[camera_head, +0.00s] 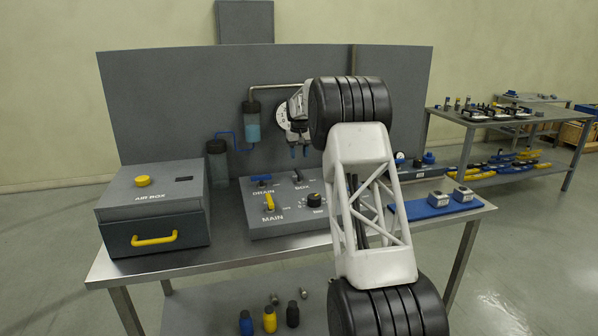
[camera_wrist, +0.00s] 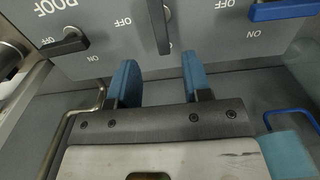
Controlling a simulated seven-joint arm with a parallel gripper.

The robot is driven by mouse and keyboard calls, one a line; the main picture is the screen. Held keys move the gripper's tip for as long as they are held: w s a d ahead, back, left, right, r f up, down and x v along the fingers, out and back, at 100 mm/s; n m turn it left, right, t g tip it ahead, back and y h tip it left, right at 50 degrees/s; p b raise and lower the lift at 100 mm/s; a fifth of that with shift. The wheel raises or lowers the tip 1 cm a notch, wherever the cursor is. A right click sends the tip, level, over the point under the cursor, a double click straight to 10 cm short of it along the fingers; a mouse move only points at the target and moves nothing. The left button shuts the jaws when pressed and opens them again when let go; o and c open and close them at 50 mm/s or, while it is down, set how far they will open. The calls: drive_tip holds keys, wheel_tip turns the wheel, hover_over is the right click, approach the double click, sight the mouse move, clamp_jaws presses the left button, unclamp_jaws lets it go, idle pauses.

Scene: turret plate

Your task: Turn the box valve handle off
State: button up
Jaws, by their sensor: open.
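The box valve handle (camera_head: 297,175) is a small dark lever behind the BOX label on the grey control panel (camera_head: 250,222). In the wrist view a dark lever (camera_wrist: 159,25) stands at the top centre, its near end beside a partly hidden ON mark; an OFF mark is to its left. My gripper (camera_head: 299,151) is open and empty above and behind the panel, fingertips pointing down. In the wrist view my gripper's blue fingertips (camera_wrist: 158,60) are spread either side of the lever's line, apparently short of it and not touching. The lever's label is out of the wrist view.
A blue DRAIN handle (camera_head: 261,178) and a yellow MAIN handle (camera_head: 269,202) are close by on the panel. A black lever (camera_wrist: 62,44) near ROOF shows in the wrist view. The air box (camera_head: 152,208) stands left. Pipes and a blue-filled container (camera_head: 251,122) are behind.

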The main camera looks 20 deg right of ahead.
sight(299, 172)
drive_tip(key=shift+f, duration=0.1)
drive_tip(key=shift+f, duration=3.8)
clamp_jaws()
